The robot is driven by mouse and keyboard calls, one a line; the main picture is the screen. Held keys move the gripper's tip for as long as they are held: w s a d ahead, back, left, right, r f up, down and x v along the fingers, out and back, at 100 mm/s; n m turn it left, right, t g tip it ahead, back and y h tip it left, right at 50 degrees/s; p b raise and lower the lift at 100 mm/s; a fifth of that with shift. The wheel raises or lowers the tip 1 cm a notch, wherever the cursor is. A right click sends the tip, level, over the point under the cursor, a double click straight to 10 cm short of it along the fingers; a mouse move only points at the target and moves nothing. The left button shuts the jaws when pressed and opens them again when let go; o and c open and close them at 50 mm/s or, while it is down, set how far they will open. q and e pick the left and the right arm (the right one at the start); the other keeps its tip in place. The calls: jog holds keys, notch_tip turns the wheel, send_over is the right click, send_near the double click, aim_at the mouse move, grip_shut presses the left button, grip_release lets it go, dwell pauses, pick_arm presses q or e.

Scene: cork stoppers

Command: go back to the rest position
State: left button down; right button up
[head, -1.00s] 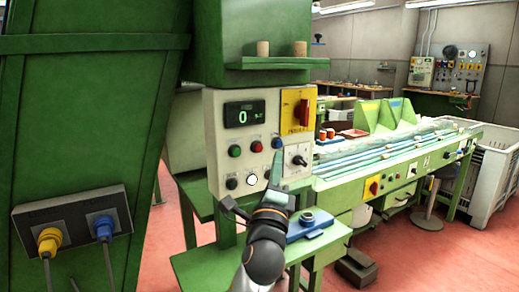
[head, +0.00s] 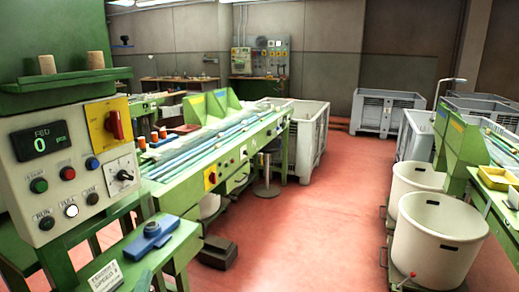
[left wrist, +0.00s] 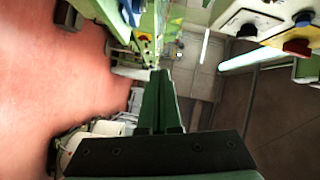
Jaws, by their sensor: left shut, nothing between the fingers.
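My left gripper (left wrist: 160,85) is shut and empty, its two dark green fingers together in the middle of the left wrist view. In the head view only a small tip of my left gripper (head: 145,281) shows at the bottom edge, below and right of the control panel and apart from it. The control panel (head: 22,172) is a pale box with a display reading 0, a yellow plate with a red rotary switch, coloured buttons and a selector. Its white button looks lit. My right gripper is not in view.
A green stand with a blue fixture (head: 150,240) and a small sign (head: 105,277) is close to my left gripper. A long green bench (head: 195,175) runs behind. White tubs (head: 440,240) stand at the right. The red floor (head: 320,220) between is clear.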

pick_arm(q)
jog(key=s+d+f+n+g+h+p, duration=0.1)
jog(key=s+d+f+n+g, duration=0.1)
jog(key=s+f, duration=0.5)
jog(key=s+d+f+n+g+h+p, duration=0.1)
jog(key=s+d+f+n+g+h, duration=0.1)
jog(key=s+f, duration=0.6)
jog(key=s+d+f+n+g+h+p, duration=0.1)
jog(key=s+d+f+n+g+h, duration=0.1)
jog(key=s+d+f+n, duration=0.3)
jog(key=s+f+n+g, duration=0.1)
jog(key=s+f+n, duration=0.1)
jog(key=s, duration=0.2)
jog(key=shift+s+f+g+p, duration=0.15)
jog(key=shift+g+p, duration=0.15)
jog(key=shift+p, duration=0.05)
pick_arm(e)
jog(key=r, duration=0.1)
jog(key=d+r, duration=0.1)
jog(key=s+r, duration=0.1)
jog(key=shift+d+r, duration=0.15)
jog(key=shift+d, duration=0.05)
